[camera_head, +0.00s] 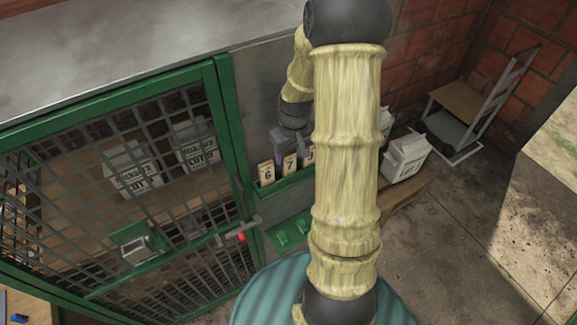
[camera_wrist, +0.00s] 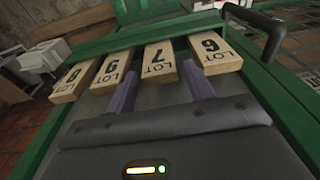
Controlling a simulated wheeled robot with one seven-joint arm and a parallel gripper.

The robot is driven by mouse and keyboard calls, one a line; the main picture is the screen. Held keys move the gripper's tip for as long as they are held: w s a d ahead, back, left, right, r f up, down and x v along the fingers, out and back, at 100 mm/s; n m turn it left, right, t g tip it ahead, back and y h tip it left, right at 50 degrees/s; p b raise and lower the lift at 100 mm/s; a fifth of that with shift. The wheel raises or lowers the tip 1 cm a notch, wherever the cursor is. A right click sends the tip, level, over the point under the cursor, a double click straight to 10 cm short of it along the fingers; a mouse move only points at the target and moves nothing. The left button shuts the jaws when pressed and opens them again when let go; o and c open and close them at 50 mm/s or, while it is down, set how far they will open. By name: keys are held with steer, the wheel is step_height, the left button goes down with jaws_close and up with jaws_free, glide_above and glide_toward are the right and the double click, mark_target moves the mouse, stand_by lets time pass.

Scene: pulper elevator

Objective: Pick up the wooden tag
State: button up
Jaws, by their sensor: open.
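Several wooden tags marked LOT stand in a row in a green rack. In the wrist view, the tag marked 7 (camera_wrist: 160,63) is in the middle, with the tag marked 6 (camera_wrist: 214,52) to its right and two more tags (camera_wrist: 92,75) to its left. My gripper (camera_wrist: 159,80) is open, its two purple fingers reaching toward the gaps on either side of the 7 tag. I cannot tell whether they touch it. In the head view, the 6 tag (camera_head: 266,172) and 7 tag (camera_head: 290,166) show; my arm hides part of the row.
The green rack (camera_head: 286,190) is fixed to a grey wall beside a green mesh gate (camera_head: 228,140) with a latch (camera_head: 240,236). White sacks (camera_head: 404,157) sit on a wooden platform to the right. A hand truck (camera_head: 480,110) stands by the brick wall. Concrete floor at right is clear.

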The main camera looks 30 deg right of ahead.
mark_target(289, 160)
steer(key=shift+w+f+p, duration=0.2)
steer(key=shift+f+p, duration=0.2)
steer(key=shift+f, duration=0.4)
steer(key=shift+w+f+p, duration=0.15)
steer(key=shift+f+p, duration=0.2)
steer(key=shift+f, duration=0.5)
steer(key=shift+w+f+p, duration=0.2)
steer(key=shift+f+p, duration=0.2)
steer(key=shift+f, duration=0.4)
steer(key=shift+c, duration=0.2)
steer(key=c, duration=0.7)
